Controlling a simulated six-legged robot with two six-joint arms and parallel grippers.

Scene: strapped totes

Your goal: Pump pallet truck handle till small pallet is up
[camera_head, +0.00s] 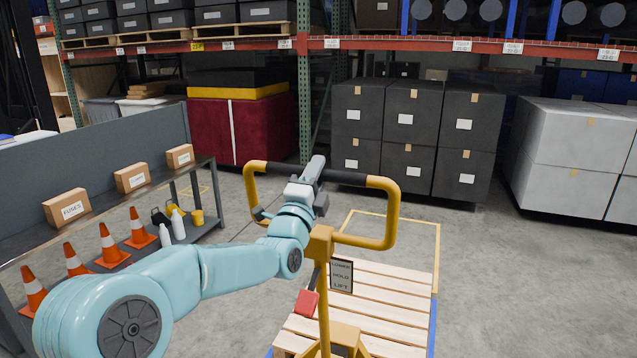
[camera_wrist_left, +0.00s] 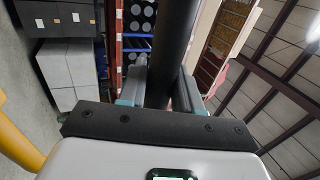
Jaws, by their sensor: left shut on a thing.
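The pallet truck handle (camera_head: 391,216) is a yellow loop with black grip sections along its top, on a yellow post. My left gripper (camera_head: 314,172) is shut on the black grip at the top of the loop. In the left wrist view the black bar (camera_wrist_left: 173,50) runs between the two fingers of the left gripper (camera_wrist_left: 160,92). The small wooden pallet (camera_head: 385,290) sits behind and below the post, partly hidden by it. A sign reading LOWER, HOLD, LIFT (camera_head: 341,275) and a red pedal-like part (camera_head: 307,302) are on the post. My right gripper is out of view.
A grey bench (camera_head: 205,165) with labelled boxes (camera_head: 131,178) and orange cones (camera_head: 110,245) stands at left. Dark stacked totes (camera_head: 412,130), white totes (camera_head: 580,150) and racking stand behind. Floor right of the pallet (camera_head: 520,280) is clear.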

